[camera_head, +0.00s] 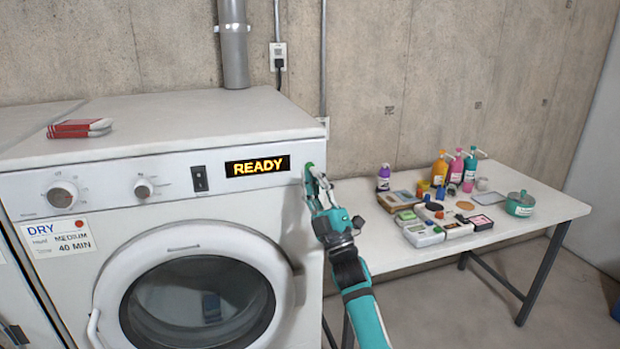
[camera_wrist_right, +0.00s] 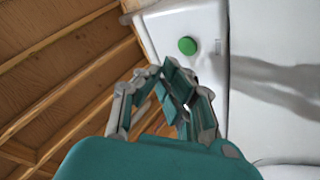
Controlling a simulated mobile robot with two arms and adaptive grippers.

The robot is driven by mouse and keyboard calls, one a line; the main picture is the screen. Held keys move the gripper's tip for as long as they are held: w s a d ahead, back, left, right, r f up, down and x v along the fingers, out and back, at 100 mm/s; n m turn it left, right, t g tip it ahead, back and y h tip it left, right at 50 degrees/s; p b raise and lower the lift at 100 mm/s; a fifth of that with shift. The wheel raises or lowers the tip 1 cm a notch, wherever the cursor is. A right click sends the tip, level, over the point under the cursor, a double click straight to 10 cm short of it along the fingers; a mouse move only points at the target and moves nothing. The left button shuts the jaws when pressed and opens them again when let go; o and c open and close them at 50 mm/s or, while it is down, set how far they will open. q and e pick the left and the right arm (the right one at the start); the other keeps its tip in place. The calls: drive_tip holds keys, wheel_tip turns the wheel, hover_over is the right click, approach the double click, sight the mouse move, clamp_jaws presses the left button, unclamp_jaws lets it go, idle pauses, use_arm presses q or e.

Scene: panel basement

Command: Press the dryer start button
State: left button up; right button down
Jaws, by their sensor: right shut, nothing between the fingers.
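The white dryer (camera_head: 200,150) stands at the left in the head view, its display (camera_head: 258,166) reading READY in yellow. The round green start button (camera_head: 309,165) is at the right end of its control panel, partly hidden by my right gripper (camera_head: 317,182). In the right wrist view the button (camera_wrist_right: 187,46) shows whole, just beyond the fingertips of my right gripper (camera_wrist_right: 175,83). The gripper is shut and empty, with its fingertips close to the button. A gap seems to show between them, but contact is hard to judge. My left gripper is not in view.
A black rocker switch (camera_head: 199,178) and two knobs (camera_head: 62,194) sit farther left on the panel. Red-and-white packets (camera_head: 80,128) lie on the dryer top. A white table (camera_head: 540,212) with bottles and small boxes stands to the right.

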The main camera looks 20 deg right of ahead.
drive_tip(key=shift+w, duration=0.55)
idle(1.0)
drive_tip(key=shift+w+b, duration=0.4)
drive_tip(key=shift+b, duration=0.35)
